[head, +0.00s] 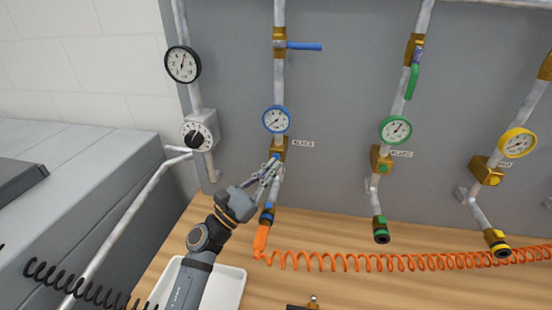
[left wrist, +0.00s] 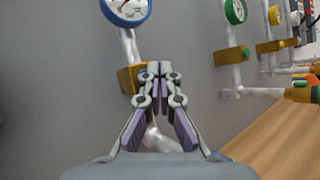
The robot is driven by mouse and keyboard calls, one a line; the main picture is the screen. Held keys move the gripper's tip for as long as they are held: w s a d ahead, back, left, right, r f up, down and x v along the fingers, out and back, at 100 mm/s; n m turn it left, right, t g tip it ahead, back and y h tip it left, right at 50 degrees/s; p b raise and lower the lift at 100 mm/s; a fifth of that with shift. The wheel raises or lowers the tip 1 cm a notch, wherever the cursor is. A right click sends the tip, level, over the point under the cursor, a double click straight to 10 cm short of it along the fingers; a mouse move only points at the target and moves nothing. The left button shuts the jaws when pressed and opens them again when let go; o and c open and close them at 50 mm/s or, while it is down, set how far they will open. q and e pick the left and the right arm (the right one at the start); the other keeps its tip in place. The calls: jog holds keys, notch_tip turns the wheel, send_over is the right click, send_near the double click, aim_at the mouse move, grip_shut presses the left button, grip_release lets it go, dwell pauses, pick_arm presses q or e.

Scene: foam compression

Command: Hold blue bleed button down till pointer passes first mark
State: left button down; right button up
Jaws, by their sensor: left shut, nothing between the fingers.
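The blue-rimmed gauge (head: 276,119) hangs on the blue line's pipe; its pointer is too small to read surely against the marks. It is cut off at the top of the left wrist view (left wrist: 127,8). Below it is a brass block (head: 280,146), which also shows in the left wrist view (left wrist: 129,79). My left gripper (head: 273,163) is shut and empty, its tips at the front of this block where the blue bleed button (head: 275,156) sits. The fingers mostly hide the button, and I cannot tell whether it is pressed. My right gripper is out of view.
A blue lever valve (head: 303,46) is above the gauge. An orange coiled hose (head: 350,261) runs right from below the block. Green (head: 395,130) and yellow (head: 518,143) gauges stand to the right. A white tray (head: 230,288) is on the wooden bench below my left arm.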

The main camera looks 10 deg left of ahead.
pick_arm(q)
jog(key=shift+s, duration=0.1)
jog(key=shift+s+b, duration=0.35)
jog(key=shift+s, duration=2.1)
